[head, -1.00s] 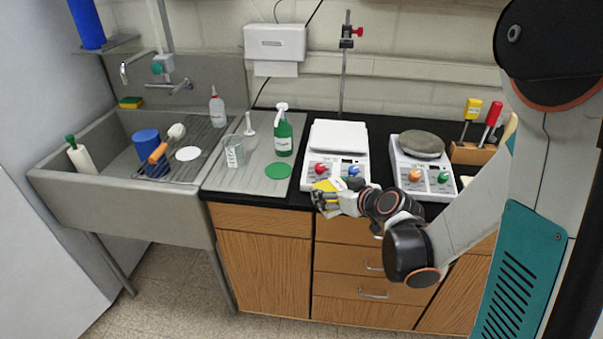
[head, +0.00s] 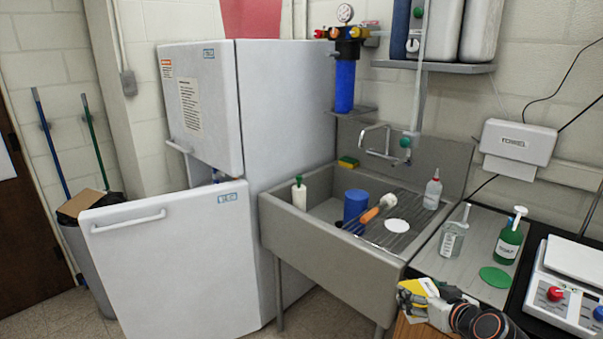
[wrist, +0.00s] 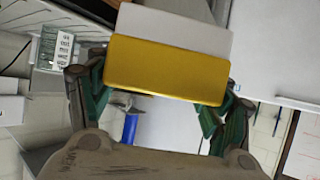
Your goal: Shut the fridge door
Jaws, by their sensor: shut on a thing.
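The white fridge (head: 285,130) stands at the left of the sink in the head view. Its upper door (head: 203,105) looks shut. Its lower door (head: 165,265) stands open, swung out toward the front left, with a bar handle (head: 128,222) near its left edge. A narrow strip of the inside shows above the lower door; the rest is hidden. My gripper (head: 420,298) is shut on a yellow and white block (head: 412,296), far to the right of the door. The wrist view shows this block (wrist: 168,68) between both fingers.
A grey sink (head: 330,235) on legs stands between the fridge and my gripper. A bin (head: 88,245) with cardboard and two poles stand behind the lower door's left edge.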

